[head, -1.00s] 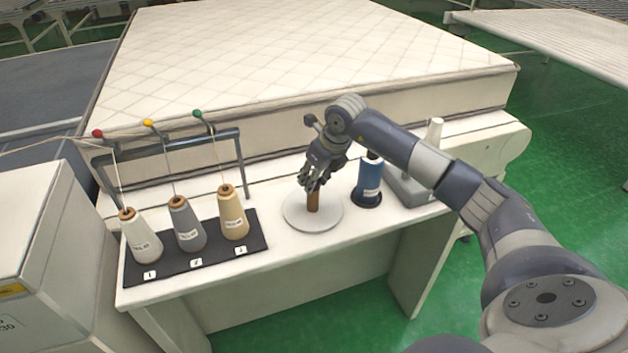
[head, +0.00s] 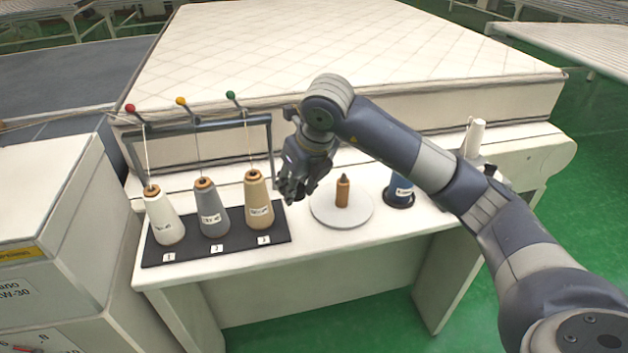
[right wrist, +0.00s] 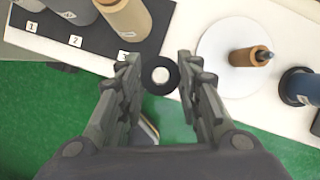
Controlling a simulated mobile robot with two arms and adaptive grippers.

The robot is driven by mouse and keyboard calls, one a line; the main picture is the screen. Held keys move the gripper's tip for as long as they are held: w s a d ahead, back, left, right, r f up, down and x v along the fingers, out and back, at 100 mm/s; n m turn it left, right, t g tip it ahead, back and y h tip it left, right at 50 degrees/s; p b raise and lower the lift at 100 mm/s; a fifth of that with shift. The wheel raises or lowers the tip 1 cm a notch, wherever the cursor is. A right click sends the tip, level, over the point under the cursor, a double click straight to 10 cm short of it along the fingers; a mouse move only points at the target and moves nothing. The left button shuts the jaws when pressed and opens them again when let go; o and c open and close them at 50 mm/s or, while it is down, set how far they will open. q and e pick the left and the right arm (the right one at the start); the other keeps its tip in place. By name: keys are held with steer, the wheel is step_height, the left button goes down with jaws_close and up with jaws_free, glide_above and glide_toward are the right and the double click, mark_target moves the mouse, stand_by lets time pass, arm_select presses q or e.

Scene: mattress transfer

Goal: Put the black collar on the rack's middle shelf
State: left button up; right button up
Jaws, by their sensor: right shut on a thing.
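My right gripper (head: 288,192) is over the white table, left of a brown spindle with a dark tip (head: 343,190). In the right wrist view its fingers (right wrist: 160,78) are shut on the black collar (right wrist: 168,86), a dark ring with a pale centre. The collar is hard to make out in the head view, hidden by the fingers. The spindle stands bare on a round white plate (head: 325,215). No shelved rack is in view. My left gripper is not in view.
Three thread cones stand on a black mat (head: 190,254) left of the gripper, with a grey thread frame (head: 200,127) behind. A blue spool (head: 402,186) stands right of the plate. A quilted mattress (head: 330,50) lies behind the table. Green floor is open at the right.

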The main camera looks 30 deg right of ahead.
steer(key=shift+s+a, duration=0.1)
steer(key=shift+a, duration=0.25)
